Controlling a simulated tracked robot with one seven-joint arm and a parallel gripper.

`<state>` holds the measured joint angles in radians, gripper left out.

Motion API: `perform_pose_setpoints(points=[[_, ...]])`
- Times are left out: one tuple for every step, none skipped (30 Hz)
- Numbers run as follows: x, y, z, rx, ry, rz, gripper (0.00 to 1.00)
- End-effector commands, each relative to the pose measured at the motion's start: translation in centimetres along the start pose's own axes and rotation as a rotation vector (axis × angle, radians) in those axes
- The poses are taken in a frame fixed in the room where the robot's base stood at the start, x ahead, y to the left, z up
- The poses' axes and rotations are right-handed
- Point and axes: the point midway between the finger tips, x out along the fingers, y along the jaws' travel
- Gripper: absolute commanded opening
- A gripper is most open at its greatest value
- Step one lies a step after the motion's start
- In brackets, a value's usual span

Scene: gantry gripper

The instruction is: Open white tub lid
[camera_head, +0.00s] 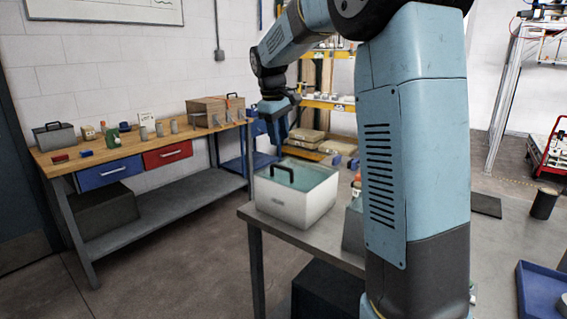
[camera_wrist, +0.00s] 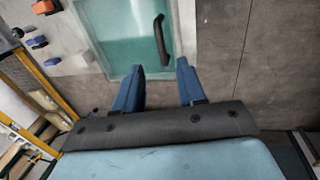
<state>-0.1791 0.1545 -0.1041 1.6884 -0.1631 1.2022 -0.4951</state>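The white tub (camera_head: 292,208) stands on the near corner of the grey table. Its lid (camera_head: 312,176) is a greenish, glassy panel lying on top, with a black bar handle (camera_head: 282,174) near its left side. My gripper (camera_head: 281,136) hangs above the tub, apart from the lid. In the wrist view my gripper (camera_wrist: 160,67) has its two blue fingers spread with nothing between them. The handle (camera_wrist: 161,41) shows beyond the fingertips, roughly in line with the gap, and the lid (camera_wrist: 118,35) extends to its left. The tub's far side is partly hidden.
The grey table (camera_head: 283,233) carries other items right of the tub, partly hidden by my arm. A wooden workbench (camera_head: 125,146) with small objects stands left, with open floor between. Yellow shelving (camera_head: 327,104) stands behind. A blue tray (camera_head: 540,290) is at lower right.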

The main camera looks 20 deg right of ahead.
Motion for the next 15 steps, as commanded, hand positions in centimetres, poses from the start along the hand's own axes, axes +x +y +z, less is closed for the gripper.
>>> perform_pose_setpoints(points=[[1.0, 0.0, 0.0, 0.000, -0.002, -0.001, 0.40], [1.6, 0.0, 0.1, 0.000, -0.003, -0.001, 0.40], [2.3, 0.0, 0.1, 0.001, -0.003, -0.001, 0.40], [2.8, 0.0, 0.1, 0.001, -0.002, -0.001, 0.40], [3.3, 0.0, 0.1, 0.001, -0.002, -0.001, 0.40], [4.0, 0.0, 0.1, 0.001, -0.002, -0.001, 0.40], [4.6, 0.0, 0.1, 0.001, -0.003, -0.002, 0.40], [5.1, 0.0, 0.1, 0.000, -0.002, -0.001, 0.40], [5.7, 0.0, 0.0, 0.000, -0.002, -0.001, 0.40], [6.2, 0.0, 0.0, 0.000, -0.002, -0.002, 0.40], [6.7, -0.1, 0.0, 0.000, -0.002, -0.001, 0.40], [7.2, -0.1, 0.1, 0.000, -0.001, -0.001, 0.40], [7.6, -0.1, 0.1, 0.000, -0.001, -0.001, 0.40], [8.0, 0.0, 0.0, 0.000, -0.001, -0.001, 0.40], [8.4, 0.0, 0.0, 0.000, 0.000, -0.001, 0.40]])
